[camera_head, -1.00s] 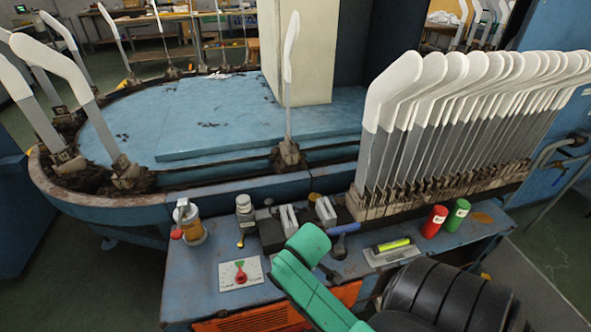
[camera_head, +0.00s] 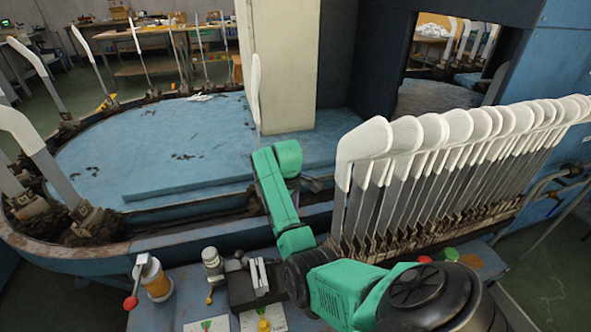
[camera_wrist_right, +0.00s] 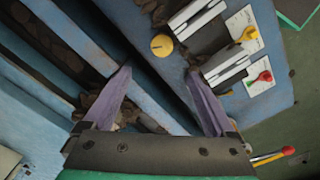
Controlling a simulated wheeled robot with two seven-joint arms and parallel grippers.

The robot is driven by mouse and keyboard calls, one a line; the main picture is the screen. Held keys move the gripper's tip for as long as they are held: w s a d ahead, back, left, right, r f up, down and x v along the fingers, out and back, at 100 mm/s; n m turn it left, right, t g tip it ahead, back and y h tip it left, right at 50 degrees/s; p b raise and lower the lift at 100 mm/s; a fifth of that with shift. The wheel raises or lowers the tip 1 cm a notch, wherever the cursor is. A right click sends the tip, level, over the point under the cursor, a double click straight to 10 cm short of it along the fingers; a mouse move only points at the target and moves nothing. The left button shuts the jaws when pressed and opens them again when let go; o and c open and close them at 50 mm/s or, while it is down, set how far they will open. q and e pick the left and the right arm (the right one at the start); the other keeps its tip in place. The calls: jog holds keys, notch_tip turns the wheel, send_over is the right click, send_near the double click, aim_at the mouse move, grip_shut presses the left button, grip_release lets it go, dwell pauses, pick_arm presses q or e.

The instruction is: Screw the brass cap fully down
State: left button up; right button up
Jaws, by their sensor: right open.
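A round, brass-yellow cap (camera_wrist_right: 161,45) shows from above in the right wrist view, on the blue bench beside the grey blocks. I cannot tell how far down it is screwed. In the head view my arm seems to hide it. My right gripper (camera_wrist_right: 158,80) is open and empty, its two purple fingers spread wide. The cap appears beyond the fingertips, between their lines and apart from them. In the head view my green right arm reaches over the bench, and its fingers cannot be made out. My left gripper is not in view.
Pale grey blocks (camera_wrist_right: 197,17) stand close beside the cap. A dial card with a yellow knob (camera_head: 264,325), a grey bottle (camera_head: 212,262) and an amber jar (camera_head: 155,281) are on the bench. A dense row of white-topped boards (camera_head: 430,150) stands right of my arm.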

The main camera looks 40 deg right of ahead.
jog(key=f+b, duration=0.3)
jog(key=f, duration=1.1)
jog(key=shift+a+f, duration=0.2)
jog(key=c, duration=1.4)
jog(key=shift+o, duration=0.2)
jog(key=shift+r, duration=0.1)
jog(key=shift+r+m+p, duration=0.15)
jog(key=shift+m+p, duration=0.65)
jog(key=shift+m, duration=0.4)
jog(key=m+p, duration=0.1)
jog(key=m, duration=0.1)
jog(key=shift+d+m, duration=0.1)
jog(key=shift+m, duration=0.2)
jog(key=m+p, duration=0.1)
jog(key=m, duration=0.2)
jog(key=shift+d+m, duration=0.1)
jog(key=shift+m, duration=0.2)
jog(key=shift+s+m+p, duration=0.1)
jog(key=shift+m+p, duration=0.35)
jog(key=shift+m, duration=1.25)
